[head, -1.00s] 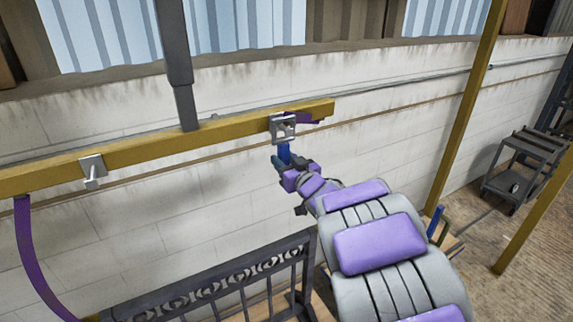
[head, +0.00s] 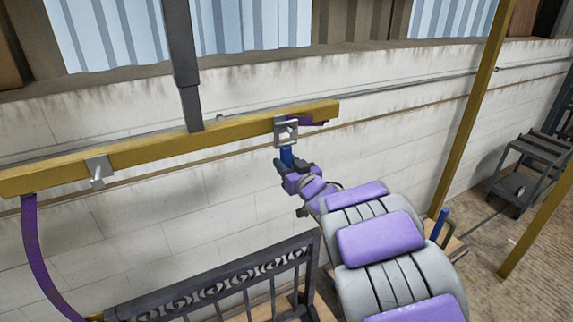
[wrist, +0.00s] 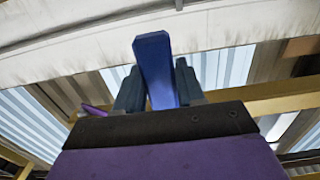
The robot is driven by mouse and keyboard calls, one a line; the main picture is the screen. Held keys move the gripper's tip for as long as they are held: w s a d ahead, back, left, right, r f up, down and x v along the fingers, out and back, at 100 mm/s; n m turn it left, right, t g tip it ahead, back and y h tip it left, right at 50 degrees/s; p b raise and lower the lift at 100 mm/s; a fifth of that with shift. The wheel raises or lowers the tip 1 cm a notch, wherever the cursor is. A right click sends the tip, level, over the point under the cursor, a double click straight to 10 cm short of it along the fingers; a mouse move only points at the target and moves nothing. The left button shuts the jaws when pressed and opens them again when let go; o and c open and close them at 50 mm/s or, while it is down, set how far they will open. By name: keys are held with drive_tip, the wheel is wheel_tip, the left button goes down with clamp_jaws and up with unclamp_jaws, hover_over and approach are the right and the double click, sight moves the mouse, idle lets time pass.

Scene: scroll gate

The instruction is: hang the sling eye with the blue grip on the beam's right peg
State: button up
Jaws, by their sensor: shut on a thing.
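The yellow beam (head: 150,154) hangs across the head view. Its left peg (head: 99,172) is bare. A grey square metal eye (head: 286,132) is at the beam's right part, where the right peg would be; it covers most of that peg, so I cannot tell whether the eye is fully on it. The blue grip (head: 287,157) hangs just under the eye. My gripper (head: 284,168) is shut on the blue grip from below. In the wrist view the blue grip (wrist: 155,70) stands up between the two dark fingers.
A purple strap (head: 37,255) hangs from the beam's left end, and purple strap (head: 308,121) shows behind the right end. A dark ornamental gate panel (head: 220,285) stands below. A yellow post (head: 468,110) and a grey cart (head: 530,165) are at right.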

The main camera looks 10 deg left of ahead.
drive_tip(key=o, duration=1.4)
wheel_tip(320, 180, down, 11)
drive_tip(key=b, duration=0.5)
drive_tip(key=shift+f, duration=0.2)
idle(1.0)
drive_tip(key=p+v, duration=0.1)
drive_tip(key=v, duration=1)
idle(0.6)
idle(1.3)
